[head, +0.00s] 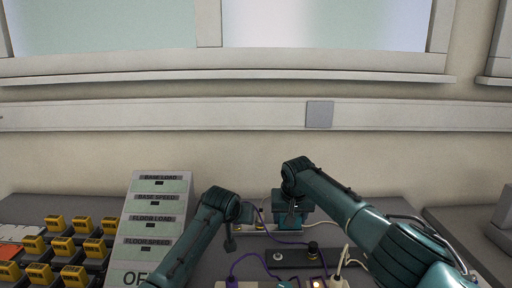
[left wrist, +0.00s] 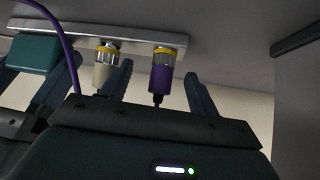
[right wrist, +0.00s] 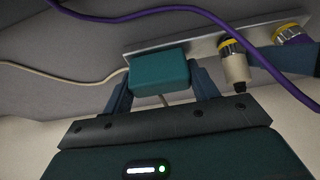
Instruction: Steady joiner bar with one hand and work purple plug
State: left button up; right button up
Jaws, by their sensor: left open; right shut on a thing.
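The joiner bar (left wrist: 125,36) is a flat light-grey strip; it also shows in the right wrist view (right wrist: 205,42). A teal block (right wrist: 160,72) sits at one end, and my right gripper (right wrist: 162,88) is shut on it. The purple plug (left wrist: 161,76), with a yellow ring, is seated at the bar's other end. My left gripper (left wrist: 162,82) is open, with one finger on each side of the purple plug; contact is unclear. A white plug (left wrist: 104,72) sits between block and purple plug, outside the left fingers. In the head view the arms partly hide the bar.
Purple cable (right wrist: 250,55) crosses close to the bar and white plug. A dark box (head: 290,257) with knobs lies in front of the bar. A label panel (head: 150,225) and several yellow blocks (head: 68,248) stand at the left. A wall rises behind the table.

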pick_arm(q)
jog(key=shift+m, duration=0.4)
